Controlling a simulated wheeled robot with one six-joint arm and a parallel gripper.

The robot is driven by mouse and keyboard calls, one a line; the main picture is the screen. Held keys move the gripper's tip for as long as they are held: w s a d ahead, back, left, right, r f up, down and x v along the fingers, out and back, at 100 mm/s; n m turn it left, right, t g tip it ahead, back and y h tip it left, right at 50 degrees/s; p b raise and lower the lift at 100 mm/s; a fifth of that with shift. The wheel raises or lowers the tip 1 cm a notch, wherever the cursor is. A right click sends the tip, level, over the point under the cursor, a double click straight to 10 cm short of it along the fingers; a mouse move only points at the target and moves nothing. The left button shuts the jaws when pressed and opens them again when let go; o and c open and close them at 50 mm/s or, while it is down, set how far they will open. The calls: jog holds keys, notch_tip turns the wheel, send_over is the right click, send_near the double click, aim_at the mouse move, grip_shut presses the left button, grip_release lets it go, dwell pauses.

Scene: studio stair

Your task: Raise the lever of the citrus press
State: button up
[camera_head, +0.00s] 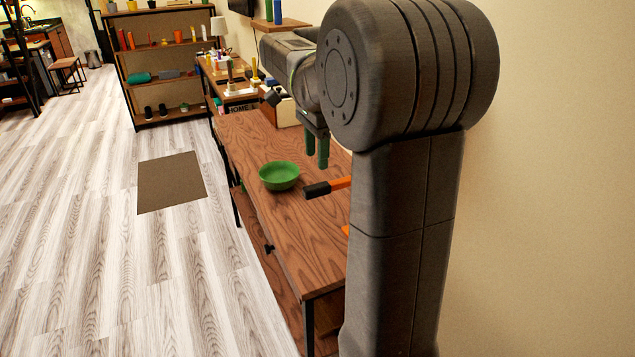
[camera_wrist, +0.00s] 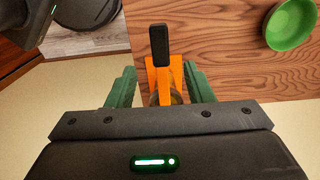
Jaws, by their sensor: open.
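The citrus press is orange. In the head view its lever (camera_head: 340,183) sticks out to the left, about level, ending in a black handle (camera_head: 317,189); most of the press is hidden behind my arm. In the wrist view the black handle (camera_wrist: 159,44) and the orange press body (camera_wrist: 174,70) lie in line with the gap between my fingers. My gripper (camera_head: 317,162) has green fingers pointing down and is above and beyond the handle in the head view. In the wrist view my gripper (camera_wrist: 159,70) is open, with nothing held between the fingers.
A green bowl (camera_head: 279,184) stands on the wooden table (camera_head: 255,140) left of the lever, and shows at upper right in the wrist view (camera_wrist: 290,42). A wall is close on the right. A second cluttered table and a shelf (camera_head: 160,55) stand farther back. Floor on the left is clear.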

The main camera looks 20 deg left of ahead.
aim_at(317, 186)
notch_tip(317, 186, down, 8)
jog(key=shift+f, duration=0.1)
jog(key=shift+c, duration=0.2)
grip_shut()
